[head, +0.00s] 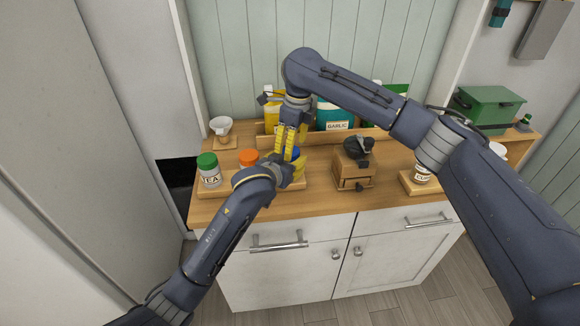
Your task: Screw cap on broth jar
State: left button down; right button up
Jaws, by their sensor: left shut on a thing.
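A blue-topped jar (296,153) is at the right end of the jar tray, largely hidden by my grippers. Its label cannot be read, so I cannot tell whether it is the broth jar. My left gripper (298,169) comes in from the lower left and is shut on this jar. My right gripper (285,150) reaches over from the right with its yellow fingers pointing down, just above and beside the blue top. Its fingertips overlap the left gripper, so its opening is unclear. A green-lidded jar (208,169) and an orange-lidded jar (248,158) stand to the left.
A wooden grinder (353,172) stands right of the grippers. A labelled jar (422,174) sits on a small board farther right. A teal garlic container (333,114) stands in the rear rack. A white cup (221,127) is at the back left. A green box (488,106) is at the right.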

jog(key=shift+w+a+f, duration=0.1)
jog(key=shift+f, duration=0.9)
jog(key=c, duration=1.2)
jog(key=o, duration=1.3)
jog(key=shift+r, duration=2.25)
jog(key=shift+r, duration=0.1)
jog(key=shift+c, duration=0.5)
